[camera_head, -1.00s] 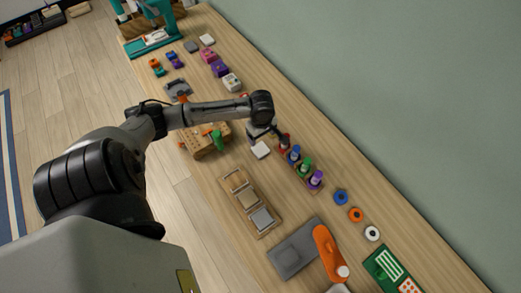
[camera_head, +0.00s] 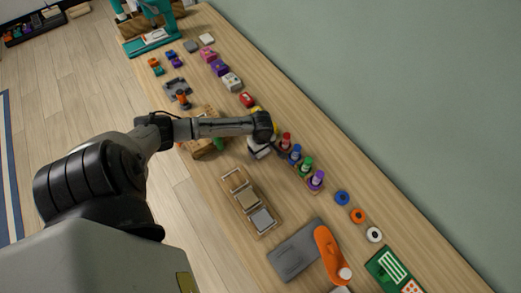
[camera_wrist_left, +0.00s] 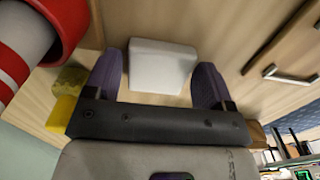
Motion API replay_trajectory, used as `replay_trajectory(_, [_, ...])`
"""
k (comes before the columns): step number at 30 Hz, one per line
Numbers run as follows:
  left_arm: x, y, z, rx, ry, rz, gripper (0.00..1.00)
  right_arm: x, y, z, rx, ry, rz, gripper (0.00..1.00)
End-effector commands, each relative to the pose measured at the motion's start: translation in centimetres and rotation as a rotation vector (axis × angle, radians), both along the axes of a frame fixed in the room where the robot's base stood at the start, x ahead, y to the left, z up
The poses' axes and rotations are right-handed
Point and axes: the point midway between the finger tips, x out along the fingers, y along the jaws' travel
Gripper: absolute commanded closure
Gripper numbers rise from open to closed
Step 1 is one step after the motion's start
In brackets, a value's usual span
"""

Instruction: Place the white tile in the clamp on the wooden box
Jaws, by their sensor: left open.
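The white tile (camera_wrist_left: 160,66) lies on the wooden table in the left wrist view, between the two dark fingers of my left gripper (camera_wrist_left: 157,80). The gripper is open, with a gap on each side of the tile. In the head view the left gripper (camera_head: 259,149) points down at the table, and I cannot clearly separate the tile from it. The wooden box (camera_head: 202,151) is left of the gripper, partly hidden by my arm. A green part (camera_head: 218,143), perhaps of the clamp, shows on it; the jaws cannot be made out. My right gripper is not in view.
Bottles with red, blue, green and purple colours (camera_head: 295,155) stand in a row just right of the gripper. A yellow block (camera_wrist_left: 66,95) is close by. A wooden tray (camera_head: 262,236) with three compartments lies nearer. A grey holder (camera_head: 177,86) sits beyond the arm.

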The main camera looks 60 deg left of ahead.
Motion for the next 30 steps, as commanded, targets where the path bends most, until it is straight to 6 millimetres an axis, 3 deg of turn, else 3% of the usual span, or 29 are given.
replay_trajectory(9, [0.0, -0.01, -0.24, 0.0, 0.0, 0.0, 0.25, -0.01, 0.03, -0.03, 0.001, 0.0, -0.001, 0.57])
replay_trajectory(21, [0.0, 0.01, -0.22, 0.0, 0.0, 0.0, 0.64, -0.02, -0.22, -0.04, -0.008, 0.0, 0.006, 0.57])
replay_trajectory(30, [0.02, 0.03, 0.17, 0.0, -0.001, 0.0, 0.64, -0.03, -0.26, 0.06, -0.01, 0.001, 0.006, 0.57])
